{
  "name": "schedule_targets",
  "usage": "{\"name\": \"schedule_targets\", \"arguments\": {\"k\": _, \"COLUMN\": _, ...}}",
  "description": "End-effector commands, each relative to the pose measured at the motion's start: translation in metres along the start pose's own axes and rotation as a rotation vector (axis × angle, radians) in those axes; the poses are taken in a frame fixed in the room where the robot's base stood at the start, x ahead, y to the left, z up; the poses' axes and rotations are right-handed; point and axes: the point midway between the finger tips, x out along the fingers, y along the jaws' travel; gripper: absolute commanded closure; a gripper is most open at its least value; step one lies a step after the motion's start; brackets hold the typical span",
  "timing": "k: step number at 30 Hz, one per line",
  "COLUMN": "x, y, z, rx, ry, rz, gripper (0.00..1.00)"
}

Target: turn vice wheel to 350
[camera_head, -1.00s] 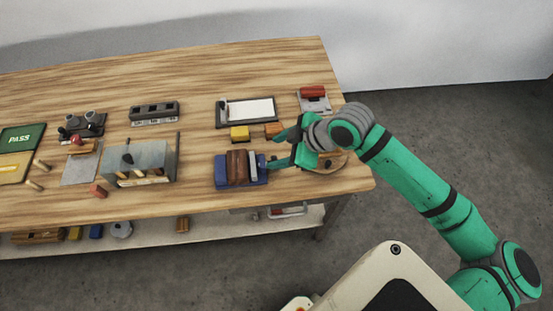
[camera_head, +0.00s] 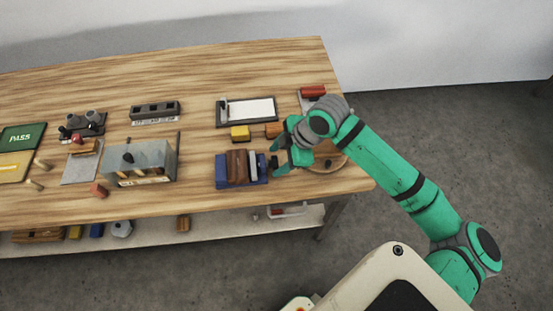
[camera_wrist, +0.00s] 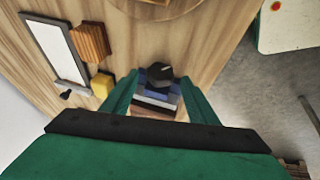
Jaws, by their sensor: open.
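The vice (camera_head: 227,183) is a blue block on the bench with brown and grey jaw plates standing on it. Its dark wheel (camera_wrist: 160,74) shows in the wrist view as a black knob at the vice's end, between my two green fingers. My gripper (camera_head: 279,159) is open beside the right end of the vice, pointing down and left, with its fingers on either side of the wheel. I cannot tell whether a finger touches it. In the head view the wheel is largely hidden by my gripper. The angle reading of the wheel cannot be made out.
A yellow block (camera_head: 240,133) and an orange-brown block (camera_head: 273,130) lie behind the vice, near a framed white board (camera_head: 250,111). A round wooden board (camera_head: 330,161) lies right of my gripper. A grey box (camera_head: 150,161) stands to the left.

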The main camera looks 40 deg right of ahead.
Motion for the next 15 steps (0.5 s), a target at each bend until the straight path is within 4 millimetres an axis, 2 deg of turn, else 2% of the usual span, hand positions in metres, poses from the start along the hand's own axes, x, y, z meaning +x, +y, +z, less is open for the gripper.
{"name": "schedule_targets", "arguments": {"k": 6, "x": 0.0139, "y": -0.0002, "z": 0.0007, "rx": 0.002, "ry": 0.0, "rz": 0.001, "gripper": 0.46}}
{"name": "schedule_targets", "arguments": {"k": 14, "x": 0.0149, "y": -0.0002, "z": 0.0007, "rx": 0.002, "ry": -0.001, "rz": 0.001, "gripper": 0.46}}
{"name": "schedule_targets", "arguments": {"k": 15, "x": 0.0149, "y": -0.0002, "z": 0.0007, "rx": 0.002, "ry": -0.001, "rz": 0.001, "gripper": 0.51}}
